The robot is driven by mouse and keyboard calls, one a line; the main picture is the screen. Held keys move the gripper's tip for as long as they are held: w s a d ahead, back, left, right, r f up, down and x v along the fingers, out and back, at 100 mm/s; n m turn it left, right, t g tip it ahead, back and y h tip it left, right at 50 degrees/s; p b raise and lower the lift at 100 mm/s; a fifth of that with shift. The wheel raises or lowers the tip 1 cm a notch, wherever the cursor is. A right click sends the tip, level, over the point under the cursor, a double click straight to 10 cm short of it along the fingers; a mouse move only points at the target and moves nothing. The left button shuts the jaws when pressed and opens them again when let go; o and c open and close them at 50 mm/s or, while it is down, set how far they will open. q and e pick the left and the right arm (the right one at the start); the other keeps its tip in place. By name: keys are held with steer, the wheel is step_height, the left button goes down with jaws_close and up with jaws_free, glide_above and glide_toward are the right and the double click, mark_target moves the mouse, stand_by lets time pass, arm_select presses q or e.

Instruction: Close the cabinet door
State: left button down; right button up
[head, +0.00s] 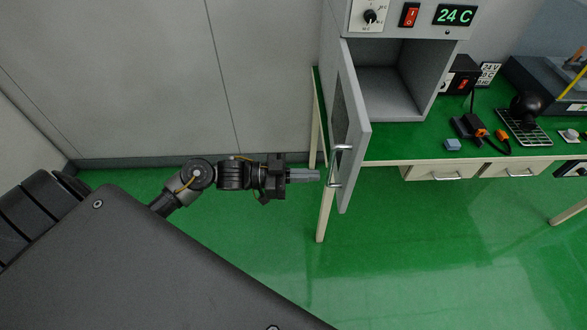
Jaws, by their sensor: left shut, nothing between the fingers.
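The grey cabinet (388,92) stands on the green-topped table, its inside visible and empty where it shows. Its door (358,131) is hinged at the left side and stands wide open, swung out toward me past the table's front edge. A silver bar handle (334,168) is on the door near its free edge. My left gripper (318,176) is shut and empty, its fingertips at the left of the door, close to the handle. I cannot tell whether they touch it. My right gripper is not in view.
The green table (405,148) holds a black power box (460,76), an orange-and-black tool (470,126), a black ball on a stand (527,107) and a small blue block (453,145). Drawers (432,172) sit under the tabletop. The green floor in front is clear.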

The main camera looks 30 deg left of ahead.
mark_target(347, 176)
arm_select(q)
steer(key=p+x, duration=0.2)
steer(key=x, duration=0.3)
steer(key=shift+w+d+r, duration=0.1)
steer(key=shift+w+d, duration=0.05)
steer(key=shift+d, duration=0.15)
steer(key=shift+w+d, duration=0.25)
steer(key=shift+d, duration=0.2)
